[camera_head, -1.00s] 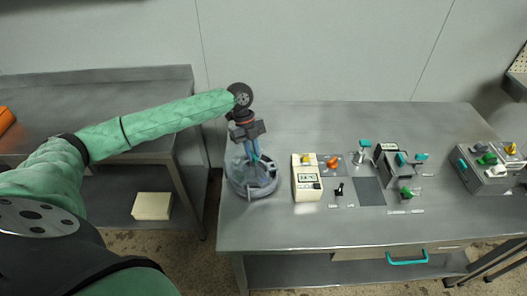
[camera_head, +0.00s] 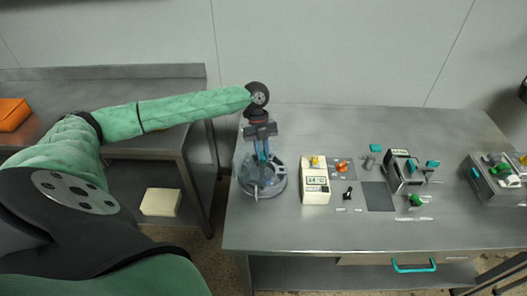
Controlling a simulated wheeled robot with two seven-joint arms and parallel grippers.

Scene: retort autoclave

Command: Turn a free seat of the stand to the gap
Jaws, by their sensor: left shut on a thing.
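The round grey stand (camera_head: 280,184) is at the left end of the steel table, with a low ring-like wall and upright parts inside. My left gripper (camera_head: 262,150) is above the stand, pointing down, and is shut on a slim blue upright part (camera_head: 263,156) at its middle. Individual seats and the gap are too small to tell apart, and the gripper hides part of the stand's back. My right gripper is not in view.
A cream device with a display (camera_head: 315,185) stands close right of the stand. Further right are an orange knob (camera_head: 342,166), a dark grey mat (camera_head: 378,197), a dark box with teal parts (camera_head: 400,170) and a grey box (camera_head: 490,185). The table's back is clear.

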